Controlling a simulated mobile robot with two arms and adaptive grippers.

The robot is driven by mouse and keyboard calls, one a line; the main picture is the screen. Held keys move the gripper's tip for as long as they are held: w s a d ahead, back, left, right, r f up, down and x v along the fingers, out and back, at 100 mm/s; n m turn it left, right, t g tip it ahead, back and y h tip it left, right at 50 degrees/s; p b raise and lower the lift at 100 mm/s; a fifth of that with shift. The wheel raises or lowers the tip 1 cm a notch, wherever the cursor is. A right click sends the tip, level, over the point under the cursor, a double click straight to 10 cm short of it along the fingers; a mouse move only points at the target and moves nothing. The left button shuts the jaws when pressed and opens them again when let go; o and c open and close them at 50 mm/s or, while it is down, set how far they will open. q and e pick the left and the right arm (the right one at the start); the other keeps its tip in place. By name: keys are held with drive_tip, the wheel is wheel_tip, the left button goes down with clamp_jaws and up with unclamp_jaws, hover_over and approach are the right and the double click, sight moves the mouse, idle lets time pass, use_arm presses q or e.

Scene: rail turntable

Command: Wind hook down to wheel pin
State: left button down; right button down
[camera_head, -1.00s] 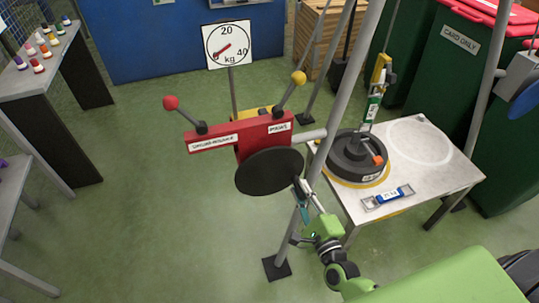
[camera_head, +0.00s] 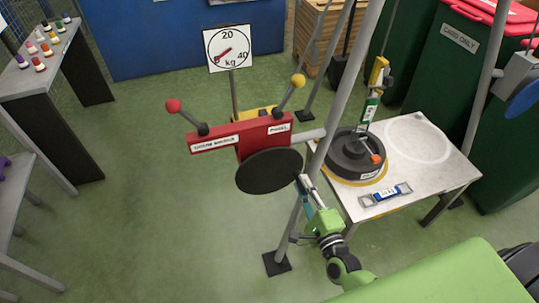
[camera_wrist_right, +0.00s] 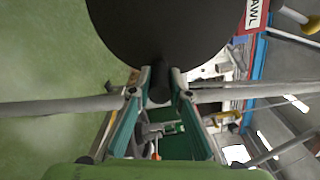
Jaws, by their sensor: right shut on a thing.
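A red winch (camera_head: 240,138) stands on a grey frame, with a black disc (camera_head: 268,171) facing me. My right gripper (camera_head: 302,180) is at the disc's right edge. In the right wrist view its fingers (camera_wrist_right: 159,80) are shut on the disc's dark handle (camera_wrist_right: 158,93). The yellow hook block (camera_head: 379,73) hangs on a line above the table, with a green and white piece (camera_head: 370,106) under it. Below stands a dark round wheel (camera_head: 349,160) with an orange part (camera_head: 376,158). Contact between hook and wheel pin is too small to tell. My left gripper is out of view.
The wheel stands in a yellow ring on a pale table (camera_head: 425,172), which has a white circle and a small level (camera_head: 386,195). A kg dial (camera_head: 229,47) stands behind the winch. Frame poles rise beside my right arm. Green bins (camera_head: 455,65) stand at the right.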

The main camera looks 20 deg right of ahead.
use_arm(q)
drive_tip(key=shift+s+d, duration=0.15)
use_arm(e)
drive_tip(key=shift+w+d+r, duration=0.15)
drive_tip(key=shift+w+r, duration=0.05)
drive_tip(key=shift+r, duration=0.25)
drive_tip(key=shift+r+p, duration=0.25)
drive_tip(key=shift+p, duration=0.1)
drive_tip(key=shift+d+r+n+p, duration=0.1)
drive_tip(key=shift+r+n+p, duration=0.2)
drive_tip(key=shift+n, duration=0.2)
drive_tip(key=shift+r+n+p, duration=0.3)
drive_tip(key=shift+n+p, duration=0.2)
drive_tip(key=shift+p, duration=0.05)
drive_tip(key=shift+d, duration=0.1)
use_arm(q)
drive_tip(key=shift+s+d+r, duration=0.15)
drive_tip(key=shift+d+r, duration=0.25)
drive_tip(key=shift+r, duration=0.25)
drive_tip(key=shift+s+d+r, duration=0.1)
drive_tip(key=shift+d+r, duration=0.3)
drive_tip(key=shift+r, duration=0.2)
use_arm(e)
drive_tip(key=c, duration=1.7)
unclamp_jaws()
drive_tip(key=shift+s, duration=0.1)
drive_tip(key=shift+f, duration=0.15)
